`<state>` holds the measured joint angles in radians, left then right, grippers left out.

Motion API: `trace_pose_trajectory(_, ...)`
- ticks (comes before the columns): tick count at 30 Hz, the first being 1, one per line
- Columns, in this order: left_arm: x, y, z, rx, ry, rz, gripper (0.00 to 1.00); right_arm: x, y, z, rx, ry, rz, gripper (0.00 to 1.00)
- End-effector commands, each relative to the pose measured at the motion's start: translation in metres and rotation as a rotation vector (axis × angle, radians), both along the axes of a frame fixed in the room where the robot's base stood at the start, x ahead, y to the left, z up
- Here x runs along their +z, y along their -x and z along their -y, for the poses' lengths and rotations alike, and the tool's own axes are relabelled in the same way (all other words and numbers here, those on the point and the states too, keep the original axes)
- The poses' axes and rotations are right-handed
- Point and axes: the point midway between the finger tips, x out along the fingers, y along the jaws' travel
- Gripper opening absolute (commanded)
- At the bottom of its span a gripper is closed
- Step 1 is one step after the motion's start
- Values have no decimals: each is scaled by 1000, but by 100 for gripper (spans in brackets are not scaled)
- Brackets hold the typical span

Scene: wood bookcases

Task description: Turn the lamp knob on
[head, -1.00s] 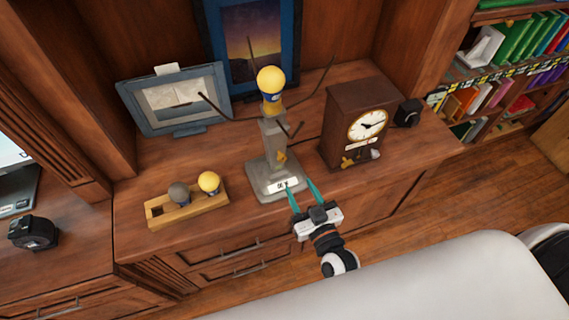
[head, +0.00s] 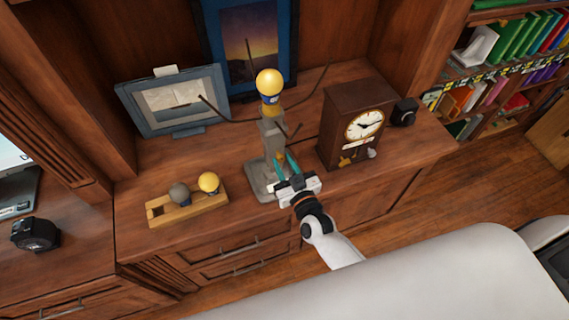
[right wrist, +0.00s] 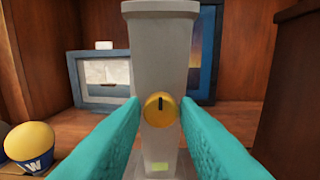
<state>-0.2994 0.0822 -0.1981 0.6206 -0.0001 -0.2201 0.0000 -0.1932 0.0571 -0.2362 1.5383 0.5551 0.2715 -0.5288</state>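The lamp is a grey post (head: 270,138) on a square base, with a yellow bulb (head: 269,83) on top and thin dark arms spreading out. Its round yellow knob (right wrist: 160,110) is on the post's front face in the right wrist view, its dark mark upright. The post also shows there (right wrist: 163,55). My right gripper (head: 285,160) is open in front of the post. Its teal fingertips (right wrist: 160,104) lie left and right of the knob, with a visible gap on each side. In the head view the fingers largely hide the knob. My left gripper is not in view.
A wooden clock (head: 352,125) stands close on the right. A wooden holder (head: 188,209) with a grey and a yellow bulb sits on the left. A picture frame (head: 143,107) and a blue-framed picture (head: 291,45) stand behind. The cabinet top between holder and lamp is clear.

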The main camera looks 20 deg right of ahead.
Motion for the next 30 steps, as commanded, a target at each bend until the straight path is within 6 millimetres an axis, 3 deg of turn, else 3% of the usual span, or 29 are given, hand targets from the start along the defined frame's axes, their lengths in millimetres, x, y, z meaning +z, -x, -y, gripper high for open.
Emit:
trace_pose_trajectory(1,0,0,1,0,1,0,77,0,0,0,0,0,0,19)
trace_pose_trajectory(5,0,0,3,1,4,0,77,0,0,0,0,0,0,0)
trace_pose_trajectory(17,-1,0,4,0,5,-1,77,0,0,0,0,-88,-9,0)
trace_pose_trajectory(30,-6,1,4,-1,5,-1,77,-1,0,0,0,-459,-46,0)
